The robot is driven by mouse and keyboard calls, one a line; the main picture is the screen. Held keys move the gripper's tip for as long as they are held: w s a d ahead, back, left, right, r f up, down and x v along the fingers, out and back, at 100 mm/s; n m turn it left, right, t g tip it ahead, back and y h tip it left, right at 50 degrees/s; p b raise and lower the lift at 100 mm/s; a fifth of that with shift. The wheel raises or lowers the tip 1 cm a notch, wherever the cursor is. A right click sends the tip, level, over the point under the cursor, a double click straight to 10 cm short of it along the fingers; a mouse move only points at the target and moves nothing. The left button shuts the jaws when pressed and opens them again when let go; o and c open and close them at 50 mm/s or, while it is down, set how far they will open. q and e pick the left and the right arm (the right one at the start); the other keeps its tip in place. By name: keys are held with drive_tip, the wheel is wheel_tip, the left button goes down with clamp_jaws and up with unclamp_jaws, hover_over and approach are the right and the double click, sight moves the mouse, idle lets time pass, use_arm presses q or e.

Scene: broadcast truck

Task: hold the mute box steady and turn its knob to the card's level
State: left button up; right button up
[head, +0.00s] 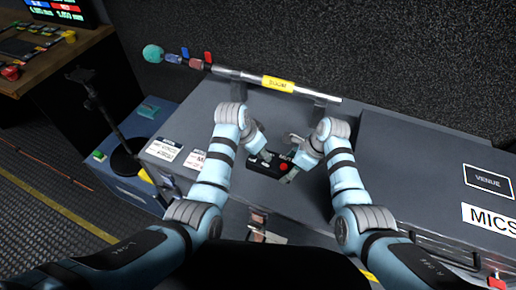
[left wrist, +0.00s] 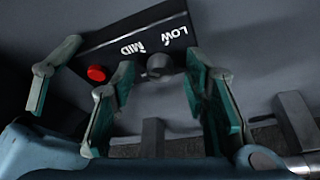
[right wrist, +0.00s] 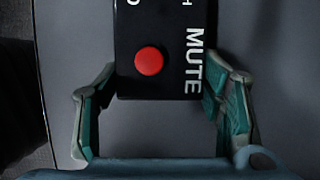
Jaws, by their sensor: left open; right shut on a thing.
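The black mute box (head: 258,161) lies on the grey case top between my two grippers. The left wrist view shows its LOW and MID labels, its red button and its dark round knob (left wrist: 160,64). The right wrist view shows the MUTE end of the box (right wrist: 170,85). My right gripper (right wrist: 160,100) is shut on that end, with a finger on each side. My left gripper (left wrist: 163,78) is open, its fingertips on either side of the knob. The knob's pointer is not clear. Two white cards (head: 165,149) (head: 195,160) lie left of the box; their small print is unreadable.
A silver boom pole (head: 310,93) with a yellow label lies behind the box. A large case marked MICS (head: 430,170) stands at the right. A blue case (head: 125,185) with a dark round item is at the left. A desk (head: 50,60) stands far left.

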use_arm(q)
drive_tip(key=v, duration=1.2)
use_arm(e)
drive_tip(key=o, duration=1.5)
drive_tip(key=shift+c, duration=0.2)
use_arm(q)
drive_tip(key=shift+f, duration=0.1)
use_arm(e)
drive_tip(key=shift+r, duration=0.1)
